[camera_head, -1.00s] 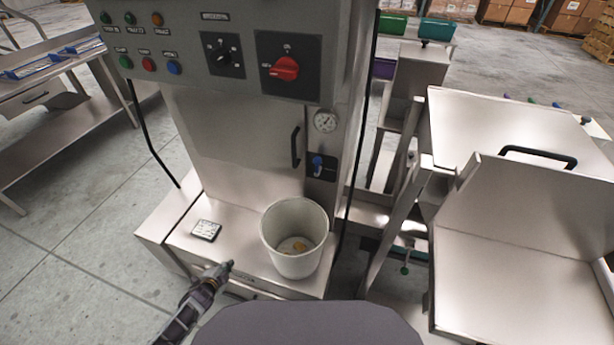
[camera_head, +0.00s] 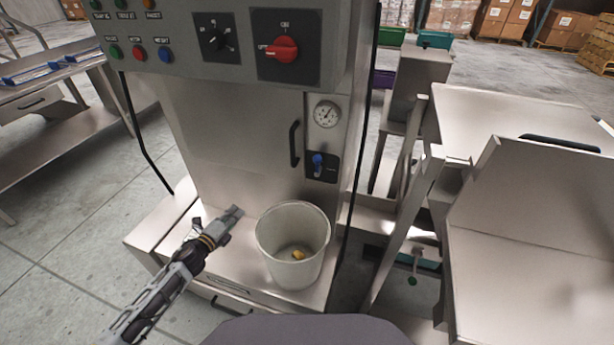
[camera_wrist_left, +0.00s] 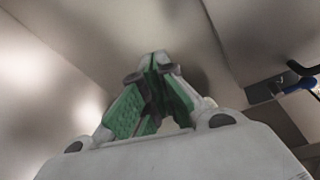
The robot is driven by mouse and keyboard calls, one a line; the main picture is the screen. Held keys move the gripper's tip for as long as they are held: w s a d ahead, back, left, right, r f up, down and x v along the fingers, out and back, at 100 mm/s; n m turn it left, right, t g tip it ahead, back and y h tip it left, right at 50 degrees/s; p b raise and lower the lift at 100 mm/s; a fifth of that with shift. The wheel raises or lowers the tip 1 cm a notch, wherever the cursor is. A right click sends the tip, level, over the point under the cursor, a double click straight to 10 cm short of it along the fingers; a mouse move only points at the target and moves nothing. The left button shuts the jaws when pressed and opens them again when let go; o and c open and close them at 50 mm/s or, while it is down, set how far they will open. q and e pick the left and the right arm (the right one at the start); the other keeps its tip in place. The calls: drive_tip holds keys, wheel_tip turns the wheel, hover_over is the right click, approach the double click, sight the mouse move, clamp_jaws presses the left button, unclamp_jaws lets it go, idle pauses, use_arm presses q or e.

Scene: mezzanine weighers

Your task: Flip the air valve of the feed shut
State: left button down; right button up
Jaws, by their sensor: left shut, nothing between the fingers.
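The air valve (camera_head: 318,164) is a small blue lever on a dark plate, low on the right of the machine's front, below a round gauge. The lever stands roughly upright. My left gripper (camera_head: 234,212) is shut and empty, above the machine's ledge, to the left of the white bucket and below and left of the valve. It does not touch the valve. In the left wrist view its green-padded fingers (camera_wrist_left: 153,70) meet. My right gripper is not in view.
A white bucket (camera_head: 277,232) with a few yellow bits stands on the steel ledge. A black door handle (camera_head: 294,143) sits left of the valve. The gauge (camera_head: 327,114) is above it. A red rotary switch (camera_head: 282,48) is higher up. Steel hoppers stand at the right.

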use_arm(q)
drive_tip(key=s+d+r+m+g+h+b, duration=0.1)
drive_tip(key=s+d+r+m+h+b, duration=0.2)
drive_tip(key=d+r+m, duration=0.4)
drive_tip(key=s+d+r+m+g+h+b, duration=0.2)
drive_tip(key=d+r+m+h+b, duration=0.4)
drive_tip(key=r+m, duration=0.4)
drive_tip(key=shift+s+d+m, duration=0.5)
drive_tip(key=shift+s+d, duration=0.25)
drive_tip(key=shift+s, duration=0.15)
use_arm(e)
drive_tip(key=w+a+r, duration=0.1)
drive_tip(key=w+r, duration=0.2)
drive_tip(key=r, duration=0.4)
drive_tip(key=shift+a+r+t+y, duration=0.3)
use_arm(q)
drive_tip(key=shift+w+d+r, duration=0.1)
drive_tip(key=shift+r, duration=0.05)
drive_tip(key=p, duration=0.1)
approach(318, 164)
drive_tip(key=shift+w+a+f+x, duration=0.25)
drive_tip(key=shift+w+f+x, duration=0.1)
drive_tip(key=shift+x, duration=2.85)
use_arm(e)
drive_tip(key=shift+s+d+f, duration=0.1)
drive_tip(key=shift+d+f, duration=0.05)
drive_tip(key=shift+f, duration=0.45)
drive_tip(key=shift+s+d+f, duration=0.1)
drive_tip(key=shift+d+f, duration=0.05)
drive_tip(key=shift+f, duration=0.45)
